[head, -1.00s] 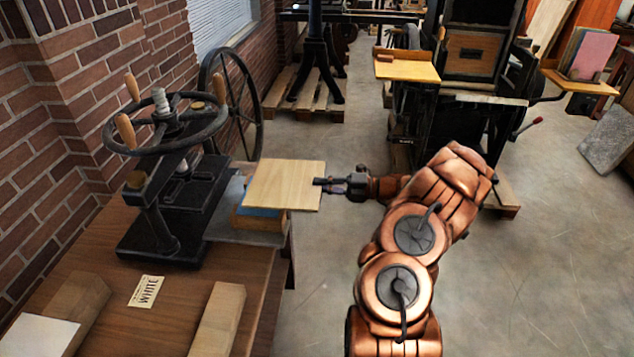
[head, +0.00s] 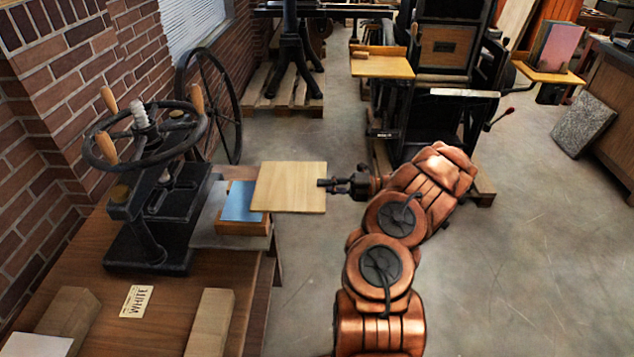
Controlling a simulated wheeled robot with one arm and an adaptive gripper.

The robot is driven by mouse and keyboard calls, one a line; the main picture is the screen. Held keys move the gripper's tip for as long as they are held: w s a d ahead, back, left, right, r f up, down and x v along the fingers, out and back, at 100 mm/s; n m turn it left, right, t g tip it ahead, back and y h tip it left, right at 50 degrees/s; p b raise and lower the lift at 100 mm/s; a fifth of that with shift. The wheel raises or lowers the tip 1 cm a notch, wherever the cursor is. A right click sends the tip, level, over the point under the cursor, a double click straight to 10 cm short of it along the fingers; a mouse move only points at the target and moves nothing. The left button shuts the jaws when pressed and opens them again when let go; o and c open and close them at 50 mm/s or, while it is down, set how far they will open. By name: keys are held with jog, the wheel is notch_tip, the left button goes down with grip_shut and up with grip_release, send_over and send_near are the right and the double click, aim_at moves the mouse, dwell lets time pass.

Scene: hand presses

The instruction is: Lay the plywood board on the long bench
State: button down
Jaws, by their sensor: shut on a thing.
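A square, light plywood board (head: 291,187) is held flat in the middle of the head view. My gripper (head: 325,185) is shut on its right edge. The board's left edge overlaps, in the picture, the right end of a blue sheet (head: 242,202) on a wooden block (head: 243,228). Most of the board is out over the floor; I cannot tell how high it is above the block. A brown wooden bench (head: 178,309) at lower left carries the press; whether it is the long bench is not certain from this view.
A black hand press (head: 155,245) with a handwheel stands on the bench beside a grey plate (head: 208,232). A large press (head: 440,95) stands behind my arm. The floor at right is open.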

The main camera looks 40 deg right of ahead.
jog(key=v, duration=1)
jog(key=shift+s+d+b, duration=0.2)
jog(key=shift+b, duration=0.25)
jog(key=shift+s, duration=0.1)
